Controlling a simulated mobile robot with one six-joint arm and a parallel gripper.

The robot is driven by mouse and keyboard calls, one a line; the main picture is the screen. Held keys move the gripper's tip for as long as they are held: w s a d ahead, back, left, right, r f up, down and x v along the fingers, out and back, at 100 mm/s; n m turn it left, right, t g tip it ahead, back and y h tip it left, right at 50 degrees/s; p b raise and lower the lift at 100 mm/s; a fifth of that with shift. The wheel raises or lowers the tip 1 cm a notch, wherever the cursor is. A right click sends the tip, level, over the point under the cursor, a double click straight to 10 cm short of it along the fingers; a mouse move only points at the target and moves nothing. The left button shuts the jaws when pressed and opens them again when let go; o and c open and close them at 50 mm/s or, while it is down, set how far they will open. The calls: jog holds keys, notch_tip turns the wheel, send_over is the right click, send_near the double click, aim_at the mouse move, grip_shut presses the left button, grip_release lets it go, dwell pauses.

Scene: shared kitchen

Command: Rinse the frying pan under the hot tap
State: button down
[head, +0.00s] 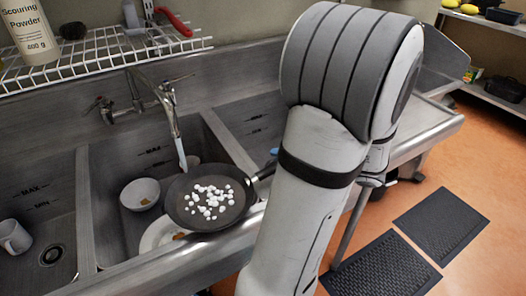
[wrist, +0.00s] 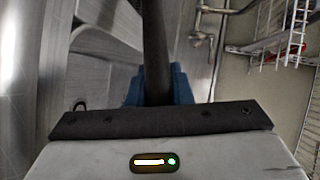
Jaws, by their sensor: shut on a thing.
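The dark frying pan (head: 180,205) is over the middle sink basin, roughly level, with several white foam-like clumps on its inside. Its handle points right toward my arm. In the wrist view the dark handle (wrist: 155,45) runs up between the blue fingers of my gripper (wrist: 160,88), which is shut on it. In the head view my arm hides most of the gripper. The tap (head: 168,100) reaches over the basin. A pale streak, apparently water, runs from its spout to the pan's far left edge. Which lever is hot cannot be told.
A white bowl (head: 140,194) and a partly hidden white plate (head: 152,236) with brown residue are in the middle basin. A wire rack (head: 100,57) holds scouring powder (head: 30,28) above. Dark mats (head: 440,225) lie on the floor.

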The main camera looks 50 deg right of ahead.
jog(key=w+p, duration=0.2)
jog(key=w, duration=0.8)
jog(key=shift+w+d, duration=0.15)
jog(key=shift+d, duration=0.15)
dwell(0.9)
jog(key=shift+s+a+b, duration=0.2)
jog(key=shift+s+b, duration=0.3)
jog(key=shift+s, duration=2.3)
jog(key=shift+s+a+b, duration=0.2)
jog(key=shift+s+b, duration=0.25)
jog(key=shift+s, duration=2.3)
